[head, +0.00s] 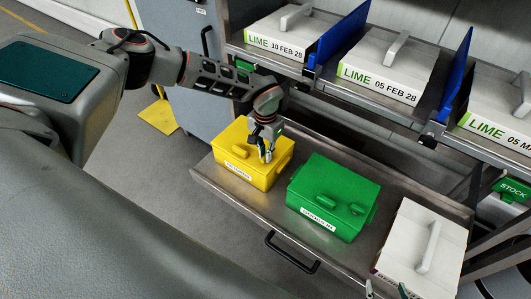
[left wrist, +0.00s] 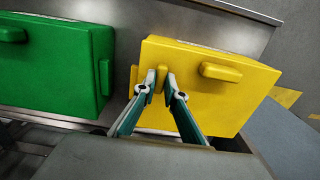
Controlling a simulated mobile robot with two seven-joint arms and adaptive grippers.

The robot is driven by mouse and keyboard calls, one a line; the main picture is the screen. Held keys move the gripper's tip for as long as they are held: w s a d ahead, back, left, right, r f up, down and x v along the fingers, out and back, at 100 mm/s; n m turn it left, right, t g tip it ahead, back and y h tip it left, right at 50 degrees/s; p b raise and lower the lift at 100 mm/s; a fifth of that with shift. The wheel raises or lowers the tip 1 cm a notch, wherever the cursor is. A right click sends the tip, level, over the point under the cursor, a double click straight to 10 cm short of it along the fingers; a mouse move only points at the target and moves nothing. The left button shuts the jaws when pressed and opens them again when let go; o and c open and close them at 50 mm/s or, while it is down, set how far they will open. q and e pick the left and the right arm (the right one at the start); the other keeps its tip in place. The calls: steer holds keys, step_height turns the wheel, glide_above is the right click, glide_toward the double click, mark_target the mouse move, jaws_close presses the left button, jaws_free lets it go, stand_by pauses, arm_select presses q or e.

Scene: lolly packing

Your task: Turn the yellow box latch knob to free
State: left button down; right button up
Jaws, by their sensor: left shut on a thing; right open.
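The yellow box (head: 237,170) sits closed on the metal shelf; it also shows in the left wrist view (left wrist: 215,105). Its raised yellow handle (left wrist: 222,72) stands to the right of my fingers there. My left gripper (head: 267,154) points down at the lid's right part. In the left wrist view its fingertips (left wrist: 160,80) are shut on the small yellow latch knob (left wrist: 160,79), which is mostly hidden between them. I cannot tell how far the knob is turned. Only the tips of my right gripper (head: 386,290) show at the bottom edge, apart and empty.
A green box (head: 315,215) stands close to the right of the yellow one. A white box (head: 405,240) is further right. White LIME boxes (head: 385,65) stand on the shelf above, between blue dividers (head: 337,38). Bare metal shelf (head: 220,185) shows in front of the yellow box.

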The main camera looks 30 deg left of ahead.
arm_select(q)
steer(key=c, duration=2.1)
jaws_free()
step_height(320, 180, up, 12)
steer(key=shift+r, duration=0.1)
